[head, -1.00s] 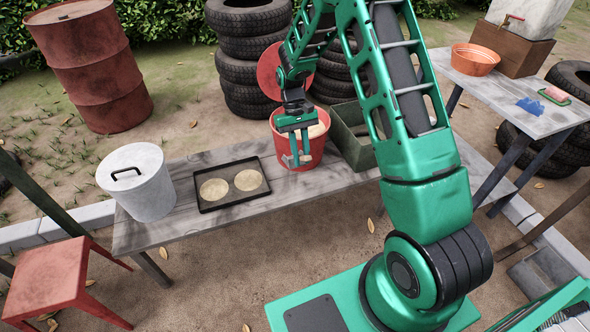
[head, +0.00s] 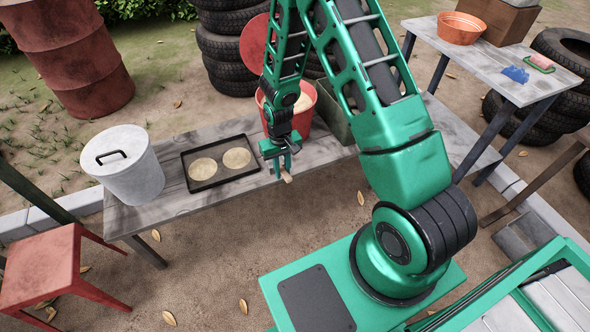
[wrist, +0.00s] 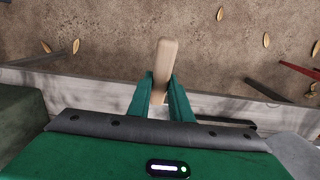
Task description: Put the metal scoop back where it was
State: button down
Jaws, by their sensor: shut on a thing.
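My gripper (head: 281,160) is shut on a short tan wooden handle, which I take to be that of the metal scoop (head: 287,178). In the wrist view the handle (wrist: 165,62) sticks out between the two green fingers (wrist: 160,98). No metal part of the scoop shows clearly; my gripper hides the rest. The gripper is at the near edge of the long grey table (head: 185,205), in front of the red bucket (head: 305,121). The bucket holds pale stuff, and its left part is behind my arm.
A black tray (head: 193,182) with two pale flat rounds lies left of my gripper. A white lidded pot (head: 135,178) stands at the table's left end. A dark green box (head: 335,112) stands right of the bucket. A red stool (head: 45,265) is at lower left.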

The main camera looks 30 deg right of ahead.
jog(key=w+d+f, duration=0.1)
jog(key=d+f, duration=0.1)
jog(key=f, duration=0.1)
jog(key=w+d+f, duration=0.1)
jog(key=d+f, duration=0.2)
jog(key=w+d+f, duration=0.1)
jog(key=d+f, duration=0.2)
jog(key=shift+w+f, duration=0.15)
jog(key=shift+w, duration=0.2)
jog(key=c, duration=1.6)
grip_release()
jog(key=shift+f, duration=0.1)
jog(key=r, duration=1.2)
jog(key=shift+w+d+r, duration=0.1)
jog(key=shift+w+r, duration=0.1)
